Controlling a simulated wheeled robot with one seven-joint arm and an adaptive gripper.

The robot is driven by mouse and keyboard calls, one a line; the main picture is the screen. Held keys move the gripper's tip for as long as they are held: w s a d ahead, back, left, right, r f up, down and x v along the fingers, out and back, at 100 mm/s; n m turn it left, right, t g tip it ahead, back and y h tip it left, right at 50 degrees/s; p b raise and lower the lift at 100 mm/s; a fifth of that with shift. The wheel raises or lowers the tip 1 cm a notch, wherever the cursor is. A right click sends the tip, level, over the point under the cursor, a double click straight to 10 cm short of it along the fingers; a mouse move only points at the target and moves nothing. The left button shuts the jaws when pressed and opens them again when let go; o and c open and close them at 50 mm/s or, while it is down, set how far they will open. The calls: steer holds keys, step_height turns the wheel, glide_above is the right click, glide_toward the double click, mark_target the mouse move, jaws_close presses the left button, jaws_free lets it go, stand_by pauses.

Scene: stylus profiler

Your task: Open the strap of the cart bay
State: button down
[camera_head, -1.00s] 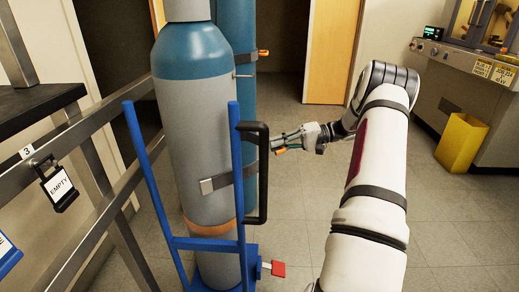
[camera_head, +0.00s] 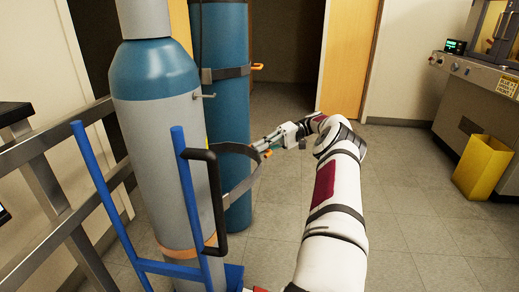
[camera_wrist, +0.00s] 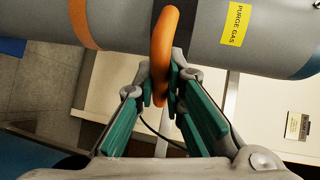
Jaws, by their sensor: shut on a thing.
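The front gas cylinder (camera_head: 165,150), grey with a blue shoulder, stands upright in a blue cart (camera_head: 190,190) with a black handle (camera_head: 212,195). A dark strap (camera_head: 238,150) bows out from this cylinder toward my gripper (camera_head: 268,148). My gripper is shut on the strap's orange tab (camera_head: 266,154). In the wrist view the orange tab (camera_wrist: 164,50) stands between my green-padded fingers (camera_wrist: 163,88), in front of a grey cylinder (camera_wrist: 195,25) with a yellow PURGE GAS label. The strap's far end is hidden behind the cylinder and handle.
A metal rail (camera_head: 50,150) runs along the left. A yellow bin (camera_head: 483,165) stands at right. The floor right of my arm is clear.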

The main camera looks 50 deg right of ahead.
steer(key=shift+w+d+g, duration=0.15)
steer(key=shift+d+g, duration=0.05)
steer(key=shift+g, duration=0.1)
steer(key=c, duration=1.7)
jaws_free()
steer(key=shift+o, duration=0.2)
